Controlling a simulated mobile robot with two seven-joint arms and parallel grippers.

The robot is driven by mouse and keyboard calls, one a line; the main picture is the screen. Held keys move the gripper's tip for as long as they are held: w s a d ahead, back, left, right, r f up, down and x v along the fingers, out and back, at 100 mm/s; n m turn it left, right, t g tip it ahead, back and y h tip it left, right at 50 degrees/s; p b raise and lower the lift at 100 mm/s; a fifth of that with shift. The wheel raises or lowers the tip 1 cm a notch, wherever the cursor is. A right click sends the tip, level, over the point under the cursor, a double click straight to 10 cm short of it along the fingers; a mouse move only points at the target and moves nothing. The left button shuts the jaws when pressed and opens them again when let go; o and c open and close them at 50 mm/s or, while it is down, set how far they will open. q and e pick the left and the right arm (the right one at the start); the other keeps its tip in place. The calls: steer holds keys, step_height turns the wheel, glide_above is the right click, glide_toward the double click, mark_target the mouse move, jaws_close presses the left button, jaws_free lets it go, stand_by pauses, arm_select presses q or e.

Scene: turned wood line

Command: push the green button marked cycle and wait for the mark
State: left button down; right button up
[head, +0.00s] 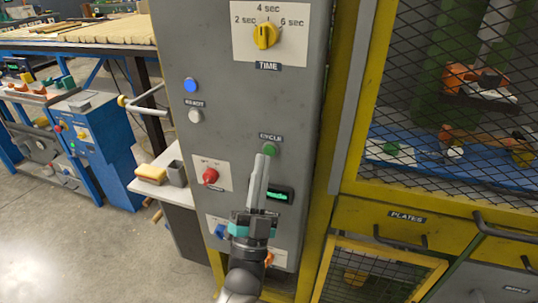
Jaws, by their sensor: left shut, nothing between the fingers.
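The green button (271,150) sits under the CYCLE label on the grey control panel (235,115). My left gripper (264,152) is shut and empty, its fingers pointing up the panel. In the picture its tips overlap the button's left edge; I cannot tell whether they touch it. A small display (281,195) with green lettering, too small to read, is right of the fingers. My right gripper is not in view.
A yellow time dial (266,35) is above, a blue lamp (190,85) and a red knob (210,176) are left. A mesh guard (455,100) and a PLATES drawer (405,225) are right. A side shelf (172,192) holds a sponge (151,173).

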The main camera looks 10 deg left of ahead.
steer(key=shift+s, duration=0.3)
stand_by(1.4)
arm_select(q)
steer(key=shift+w, duration=0.15)
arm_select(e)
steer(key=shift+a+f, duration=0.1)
arm_select(q)
steer(key=shift+w, duration=0.35)
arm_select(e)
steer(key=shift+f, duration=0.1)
arm_select(q)
steer(key=shift+w+y+b, duration=0.3)
steer(key=shift+w+b, duration=0.05)
steer(key=shift+b, duration=0.05)
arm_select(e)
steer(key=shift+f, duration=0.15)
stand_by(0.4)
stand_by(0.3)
arm_select(q)
steer(key=shift+s+p, duration=0.45)
steer(key=shift+s, duration=0.3)
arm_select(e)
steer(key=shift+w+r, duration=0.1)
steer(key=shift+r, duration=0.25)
arm_select(q)
steer(key=shift+s, duration=0.1)
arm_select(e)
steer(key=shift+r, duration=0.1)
